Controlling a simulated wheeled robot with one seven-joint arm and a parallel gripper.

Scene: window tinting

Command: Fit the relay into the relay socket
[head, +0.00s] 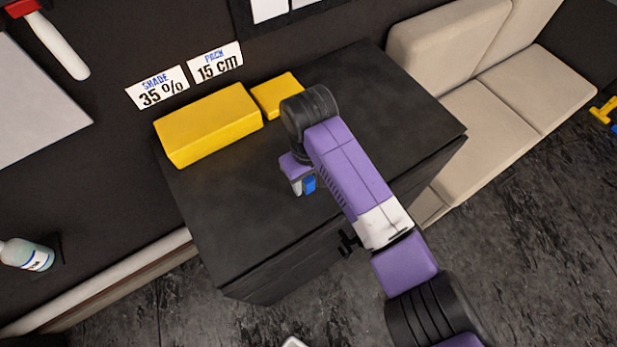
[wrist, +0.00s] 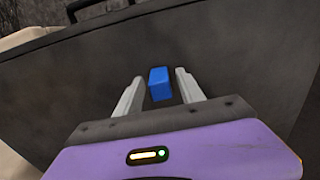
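A small blue block (head: 309,184), which I take for the relay, is by my gripper (head: 301,187) over the dark cabinet top. In the wrist view the blue block (wrist: 160,84) appears between the two pale fingers of my gripper (wrist: 159,76). A gap shows on each side of it, so the gripper is open around or just above it. I cannot tell how far the fingertips reach down beside it. I cannot make out a relay socket in either view.
A long yellow block (head: 208,124) and a smaller yellow block (head: 277,95) lie at the back of the cabinet top (head: 235,215). Two printed cards (head: 157,87) stand behind them. A beige sofa (head: 480,130) is at the right. The cabinet's front left is clear.

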